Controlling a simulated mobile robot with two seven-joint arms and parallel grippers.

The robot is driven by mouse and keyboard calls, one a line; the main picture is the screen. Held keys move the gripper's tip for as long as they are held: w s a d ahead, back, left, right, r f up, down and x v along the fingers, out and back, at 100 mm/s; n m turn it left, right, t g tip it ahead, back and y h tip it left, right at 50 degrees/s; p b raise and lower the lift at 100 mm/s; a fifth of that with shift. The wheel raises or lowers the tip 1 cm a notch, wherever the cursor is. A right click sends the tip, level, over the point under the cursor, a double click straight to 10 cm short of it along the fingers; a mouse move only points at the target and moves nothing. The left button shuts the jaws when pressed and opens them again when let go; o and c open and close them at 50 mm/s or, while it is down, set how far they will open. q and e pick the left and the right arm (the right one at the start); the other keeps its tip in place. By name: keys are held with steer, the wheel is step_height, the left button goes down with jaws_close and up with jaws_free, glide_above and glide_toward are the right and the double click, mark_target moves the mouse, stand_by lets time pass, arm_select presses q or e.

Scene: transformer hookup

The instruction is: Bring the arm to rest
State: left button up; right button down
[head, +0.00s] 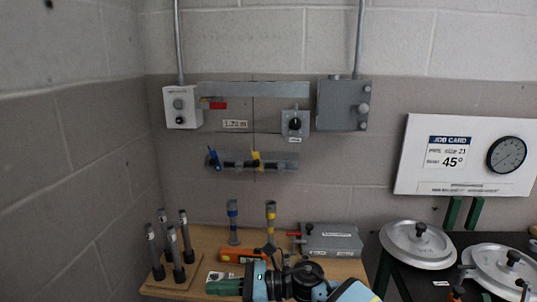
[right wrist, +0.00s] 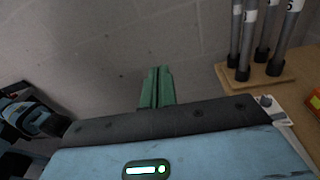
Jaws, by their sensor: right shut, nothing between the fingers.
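My right gripper (head: 213,287) is at the bottom centre of the head view, over the front of the wooden bench. Its green fingers point left and are closed together with nothing between them. The right wrist view shows the same shut green fingers (right wrist: 156,88) in front of the grey wall. The right arm (head: 350,291) comes in from the lower right with its light-blue and black links. My left gripper is not in view.
A wooden stand with several grey rods (head: 172,247) is on the bench, left of and beyond the gripper. An orange tool (head: 238,255) and a grey box (head: 331,240) lie behind the arm. Round metal lids (head: 418,240) are on the dark table at right. Switch boxes (head: 343,105) hang on the wall.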

steer(key=s+d+f+n+t+h, duration=0.4)
steer(key=s+d+f+n+t, duration=0.35)
steer(key=n, duration=1.05)
steer(key=s+d+f+n+t+h, duration=0.45)
steer(key=d+f+n+t, duration=0.5)
steer(key=n, duration=0.75)
steer(key=s+d+f+m+g+h, duration=0.2)
steer(key=s+d+f+m, duration=0.2)
steer(key=s, duration=0.3)
steer(key=s+d+f+m+g+h, duration=0.2)
steer(key=s+d+f+m+g, duration=0.1)
steer(key=s, duration=0.5)
steer(key=s+d+f+m+g+h, duration=0.2)
steer(key=s+d+f+m, duration=0.3)
steer(key=s+d+m, duration=0.1)
steer(key=shift+s+d+f+m+g+h, duration=0.4)
steer(key=shift+s+m, duration=0.2)
steer(key=shift+s, duration=0.15)
